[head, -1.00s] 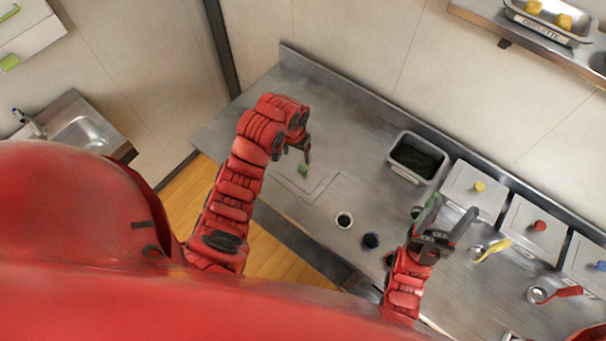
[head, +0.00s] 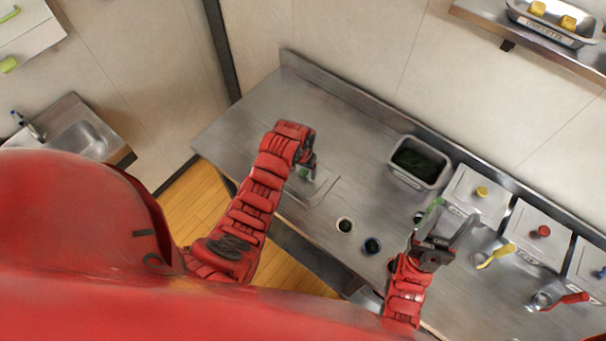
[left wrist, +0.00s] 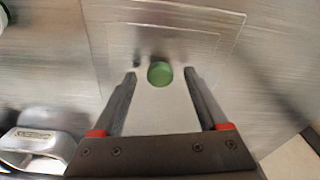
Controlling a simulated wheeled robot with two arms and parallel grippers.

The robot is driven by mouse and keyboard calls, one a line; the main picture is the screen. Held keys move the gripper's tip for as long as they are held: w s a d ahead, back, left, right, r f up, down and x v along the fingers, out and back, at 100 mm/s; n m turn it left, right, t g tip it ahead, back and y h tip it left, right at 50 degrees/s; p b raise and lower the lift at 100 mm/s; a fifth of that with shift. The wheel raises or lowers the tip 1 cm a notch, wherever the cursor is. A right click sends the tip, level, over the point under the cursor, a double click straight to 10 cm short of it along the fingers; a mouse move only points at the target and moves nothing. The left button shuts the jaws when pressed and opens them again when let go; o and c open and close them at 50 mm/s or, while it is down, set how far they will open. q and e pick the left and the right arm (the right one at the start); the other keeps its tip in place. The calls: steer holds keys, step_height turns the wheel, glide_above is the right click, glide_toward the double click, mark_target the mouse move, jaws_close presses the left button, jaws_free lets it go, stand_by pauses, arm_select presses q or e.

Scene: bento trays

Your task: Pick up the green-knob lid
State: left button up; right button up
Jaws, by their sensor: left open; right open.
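The green-knob lid (left wrist: 210,40) lies flat on the steel counter, a pale square plate with a round green knob (left wrist: 160,73). In the head view the green knob (head: 303,173) is partly hidden by my left gripper (head: 311,172). In the left wrist view my left gripper (left wrist: 160,76) is open, with one finger on each side of the knob and no visible contact. My right gripper (head: 455,228) is open and empty over the counter, away from the lid.
An open steel container (head: 420,163) with dark green contents stands at the back. Lids with a yellow knob (head: 482,192) and a red knob (head: 543,231) are to the right.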

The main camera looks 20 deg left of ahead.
arm_select(q)
steer(key=shift+f, duration=0.1)
steer(key=shift+c, duration=0.2)
steer(key=c, duration=1.2)
